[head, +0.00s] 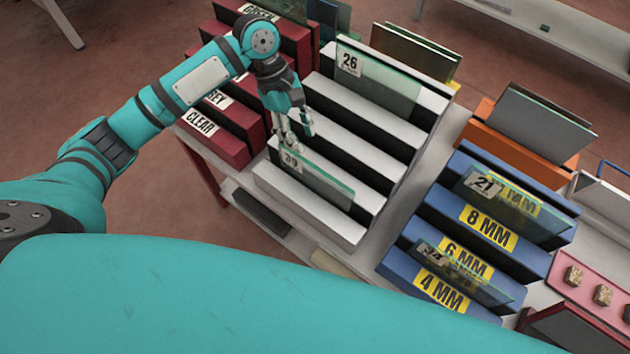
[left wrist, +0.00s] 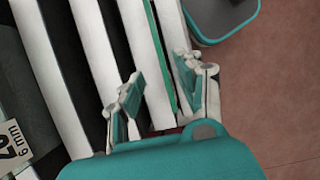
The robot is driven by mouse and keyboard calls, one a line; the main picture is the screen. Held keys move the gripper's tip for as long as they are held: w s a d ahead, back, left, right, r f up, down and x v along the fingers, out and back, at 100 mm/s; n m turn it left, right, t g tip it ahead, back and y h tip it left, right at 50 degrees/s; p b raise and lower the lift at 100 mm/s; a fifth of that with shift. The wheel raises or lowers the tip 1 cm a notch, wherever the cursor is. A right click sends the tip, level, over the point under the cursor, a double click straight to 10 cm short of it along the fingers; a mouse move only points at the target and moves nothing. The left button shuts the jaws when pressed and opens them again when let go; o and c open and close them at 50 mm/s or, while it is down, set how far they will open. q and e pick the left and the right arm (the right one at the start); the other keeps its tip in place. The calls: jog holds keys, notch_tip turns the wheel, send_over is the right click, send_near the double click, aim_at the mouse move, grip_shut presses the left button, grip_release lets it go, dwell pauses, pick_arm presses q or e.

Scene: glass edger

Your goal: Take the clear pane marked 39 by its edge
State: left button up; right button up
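The clear pane marked 39 (head: 325,183) stands on edge in a slot near the front of the white stepped rack (head: 305,220), its label at its left end. My left gripper (head: 295,136) is just above that labelled end, fingers pointing down. In the left wrist view my left gripper (left wrist: 158,75) is open. A thin green pane edge (left wrist: 161,50) runs between its fingers, closer to the right finger, with a gap on the left side. I cannot tell whether the right finger touches it. My right gripper is not in view.
A pane marked 26 (head: 378,84) stands at the rack's back. Red racks (head: 217,142) with one labelled CLEAR stand at left. Blue racks (head: 490,258) hold panes marked 21 (head: 515,203) and 34 (head: 468,275) at right. The slots between panes 39 and 26 look empty.

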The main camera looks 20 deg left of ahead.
aim_at(316, 170)
pick_arm(q)
jog(key=p+x, duration=0.1)
jog(key=x, duration=0.5)
jog(key=shift+d+f, duration=0.15)
jog(key=shift+f, duration=0.25)
jog(key=shift+a+p+x, duration=0.2)
jog(key=shift+p+x, duration=0.1)
jog(key=shift+x, duration=1.05)
jog(key=shift+a+p+x, duration=0.2)
jog(key=shift+p+x, duration=0.1)
jog(key=shift+x, duration=1.05)
jog(key=shift+f, duration=0.15)
jog(key=shift+c, duration=0.3)
jog(key=c, duration=0.7)
jog(key=shift+w, duration=0.1)
jog(key=shift+w, duration=0.1)
